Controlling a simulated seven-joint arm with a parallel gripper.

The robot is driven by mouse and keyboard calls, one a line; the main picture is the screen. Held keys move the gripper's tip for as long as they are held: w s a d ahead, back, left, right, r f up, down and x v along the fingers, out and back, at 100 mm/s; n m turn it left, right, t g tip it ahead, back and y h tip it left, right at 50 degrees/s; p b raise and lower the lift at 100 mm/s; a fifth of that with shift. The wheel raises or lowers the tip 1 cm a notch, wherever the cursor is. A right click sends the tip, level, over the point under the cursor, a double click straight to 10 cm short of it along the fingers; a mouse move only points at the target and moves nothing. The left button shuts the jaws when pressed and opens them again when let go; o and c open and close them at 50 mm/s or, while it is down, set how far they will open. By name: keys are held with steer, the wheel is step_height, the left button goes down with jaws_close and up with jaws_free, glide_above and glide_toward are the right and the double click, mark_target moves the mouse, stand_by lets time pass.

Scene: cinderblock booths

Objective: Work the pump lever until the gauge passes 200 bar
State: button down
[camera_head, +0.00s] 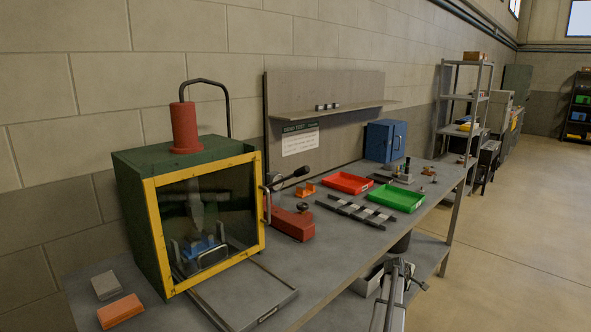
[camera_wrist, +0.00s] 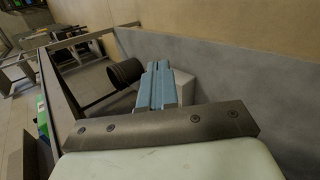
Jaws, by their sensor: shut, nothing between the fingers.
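The red hand pump (camera_head: 292,223) sits on the bench right of the press box. Its pump lever (camera_head: 288,178) has a dark grip and slants up to the right. The press box (camera_head: 140,195) is green with a yellow-framed clear front; a red cylinder (camera_head: 184,128) with a black hose stands on top. No gauge dial can be made out. My gripper (camera_head: 402,268) is at the bench's front edge, right of and well apart from the pump lever. In the wrist view its fingers (camera_wrist: 158,82) are shut together and empty. The pump and lever are outside the wrist view.
A red tray (camera_head: 348,182), a green tray (camera_head: 420,200) and a striped rack (camera_head: 355,211) lie right of the pump. A blue cabinet (camera_head: 385,141) stands behind. A dark bin (camera_wrist: 125,72) and a pale box (camera_wrist: 184,85) are close to my fingers. The floor at right is clear.

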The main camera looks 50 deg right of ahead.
steer(key=w+d+r+m, duration=0.1)
steer(key=d+r, duration=0.2)
steer(key=r, duration=0.4)
steer(key=w+d+r+m, duration=0.1)
steer(key=d+r+m, duration=0.15)
steer(key=r, duration=0.45)
steer(key=w+a+r+m, duration=0.1)
steer(key=w+r+m, duration=0.3)
steer(key=w+r, duration=0.9)
steer(key=w+a+r+m+y, duration=0.3)
steer(key=w+a+r+m, duration=0.2)
steer(key=w+a+r, duration=1.05)
steer(key=w+a+r+m+y, duration=0.1)
steer(key=w+a+r+m, duration=0.1)
steer(key=w+a+r, duration=0.4)
steer(key=w+a+r+m+g+y, duration=0.1)
steer(key=w+a+r+m, duration=0.2)
steer(key=w+a+r, duration=0.3)
steer(key=a+r, duration=0.4)
steer(key=a, duration=0.1)
steer(key=shift+w+a, duration=0.15)
steer(key=shift+w, duration=0.1)
glide_above(296, 173)
steer(key=shift+w+f, duration=0.15)
steer(key=shift+f, duration=6.1)
